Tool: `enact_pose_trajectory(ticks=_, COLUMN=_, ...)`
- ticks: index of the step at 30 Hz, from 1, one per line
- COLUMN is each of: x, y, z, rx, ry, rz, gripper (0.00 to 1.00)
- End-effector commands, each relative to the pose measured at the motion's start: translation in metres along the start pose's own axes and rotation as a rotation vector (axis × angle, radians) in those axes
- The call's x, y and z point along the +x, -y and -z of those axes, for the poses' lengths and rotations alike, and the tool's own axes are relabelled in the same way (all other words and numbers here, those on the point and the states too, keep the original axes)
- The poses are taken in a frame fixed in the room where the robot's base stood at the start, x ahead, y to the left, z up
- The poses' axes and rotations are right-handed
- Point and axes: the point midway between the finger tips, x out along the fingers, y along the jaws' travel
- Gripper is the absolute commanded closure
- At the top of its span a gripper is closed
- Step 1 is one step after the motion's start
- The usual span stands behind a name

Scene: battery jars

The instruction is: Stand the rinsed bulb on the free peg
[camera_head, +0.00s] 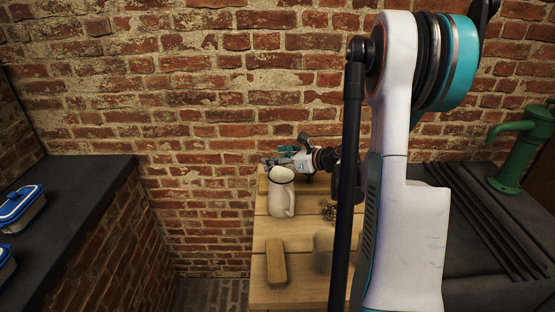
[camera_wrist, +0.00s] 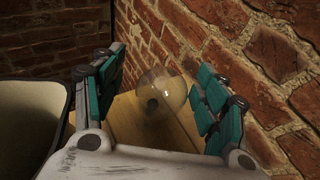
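In the wrist view, a clear, rounded glass bulb (camera_wrist: 168,88) with a dark round spot on its near side is on or just above pale wood. My gripper (camera_wrist: 160,75) is open, its two teal-padded fingers apart on either side of the bulb, with visible gaps. I cannot tell how deep the bulb is between them. In the head view, my gripper (camera_head: 275,156) reaches left behind the cream jug (camera_head: 281,193), near the brick wall; I cannot make out the bulb there. No peg can be made out in either view.
The jug also stands close at the left in the wrist view (camera_wrist: 28,125). On the wooden table (camera_head: 300,293) are a wooden block (camera_head: 276,262) and a small brown cluster (camera_head: 328,211). A green pump (camera_head: 522,148) stands right. Blue-lidded boxes (camera_head: 20,207) sit on the left counter (camera_head: 85,190).

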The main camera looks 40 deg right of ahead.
Motion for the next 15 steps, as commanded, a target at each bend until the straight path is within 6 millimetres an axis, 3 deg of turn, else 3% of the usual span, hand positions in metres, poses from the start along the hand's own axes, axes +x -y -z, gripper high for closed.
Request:
enact_pose_trajectory(ticks=8, x=-0.002, y=0.000, z=-0.004, rx=0.000, ry=0.000, rz=0.000, gripper=0.34)
enact_pose_trajectory(ticks=15, x=-0.013, y=-0.001, z=-0.035, rx=0.000, ry=0.000, rz=0.000, gripper=0.34)
